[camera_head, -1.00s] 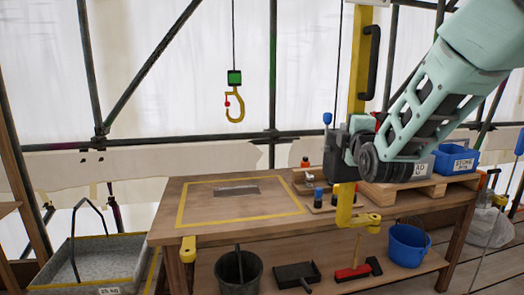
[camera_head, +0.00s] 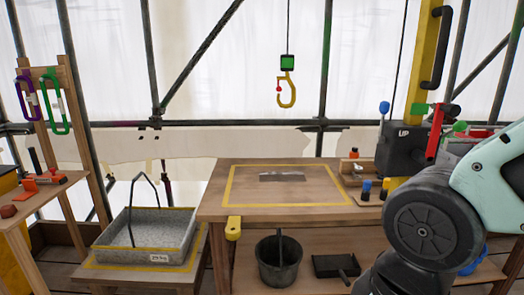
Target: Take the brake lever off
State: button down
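A dark winch box (camera_head: 399,149) marked "UP" stands at the right end of the bench, at the foot of a yellow post. A red lever (camera_head: 434,134) stands up at the right of the box, slightly tilted. Green parts show beside it, and a blue-knobbed lever (camera_head: 384,108) rises at the box's left. I cannot tell for certain which one is the brake lever; no label for it is readable. My arm fills the lower right corner and hides the bench there. My gripper's fingertips do not show.
A hook (camera_head: 287,90) hangs over the wooden bench (camera_head: 215,205), above a yellow-outlined area with a grey plate. A grey tray (camera_head: 145,238) with a tall handle stands at left. A bucket (camera_head: 279,262) sits on the lower shelf. Green and purple carabiners hang at far left.

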aim_at(461, 126)
jog(key=z, duration=0.8)
